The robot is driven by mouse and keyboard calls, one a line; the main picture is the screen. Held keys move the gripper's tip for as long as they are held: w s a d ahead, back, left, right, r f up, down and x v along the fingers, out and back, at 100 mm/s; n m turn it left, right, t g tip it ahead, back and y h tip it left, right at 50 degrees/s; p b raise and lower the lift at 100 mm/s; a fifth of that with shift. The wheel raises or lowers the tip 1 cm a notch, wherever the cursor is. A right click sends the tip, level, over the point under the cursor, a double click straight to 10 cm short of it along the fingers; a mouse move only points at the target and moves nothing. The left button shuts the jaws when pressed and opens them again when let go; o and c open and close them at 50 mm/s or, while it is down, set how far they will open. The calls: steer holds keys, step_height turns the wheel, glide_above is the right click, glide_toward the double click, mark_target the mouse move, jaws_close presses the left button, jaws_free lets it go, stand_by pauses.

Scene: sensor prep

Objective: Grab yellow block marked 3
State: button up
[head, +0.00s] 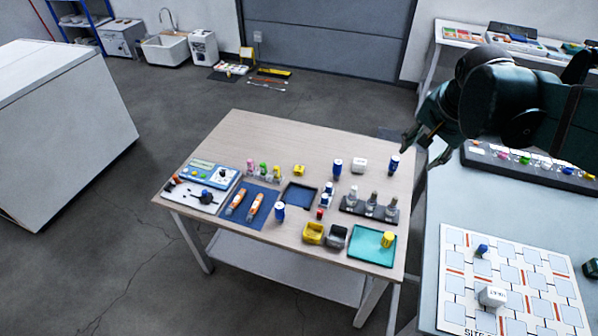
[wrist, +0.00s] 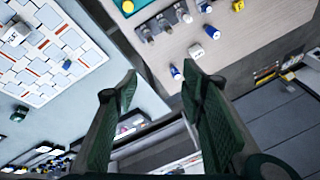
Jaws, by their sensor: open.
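A small yellow block (head: 299,170) sits on the wooden table near its back middle. It also shows at the top edge of the wrist view (wrist: 238,5). Its marking is too small to read. A second yellow piece, a rounded one (head: 388,239), stands on the green tray (head: 366,258) at the table's front right; it also shows in the wrist view (wrist: 127,6). My gripper (wrist: 160,82) is open and empty. In the head view it hangs by the table's back right corner, to the right of both yellow pieces and apart from them.
Blue-and-white cylinders (head: 394,162) and a white block (head: 360,165) stand between my gripper and the back yellow block. A dark rack of bottles (head: 348,205) lies in front. A light table (head: 431,262) with a printed board (head: 458,240) stands at right.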

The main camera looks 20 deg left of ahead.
steer(key=w+a+f+m+g, duration=0.1)
steer(key=w+a+f+m, duration=0.25)
steer(key=w+a, duration=0.65)
steer(key=m+g+h, duration=0.1)
steer(key=m+g, duration=0.2)
steer(key=m, duration=0.4)
glide_above(302, 169)
steer(key=f, duration=2.7)
steer(key=shift+w+d+f+b, duration=0.1)
steer(key=shift+w+d+b, duration=0.1)
steer(key=shift+b, duration=0.15)
steer(key=shift+a+f, duration=0.15)
steer(key=shift+f, duration=0.1)
steer(key=shift+f, duration=0.1)
steer(key=shift+s+f, duration=0.1)
steer(key=shift+f, duration=1.1)
steer(key=shift+f, duration=0.1)
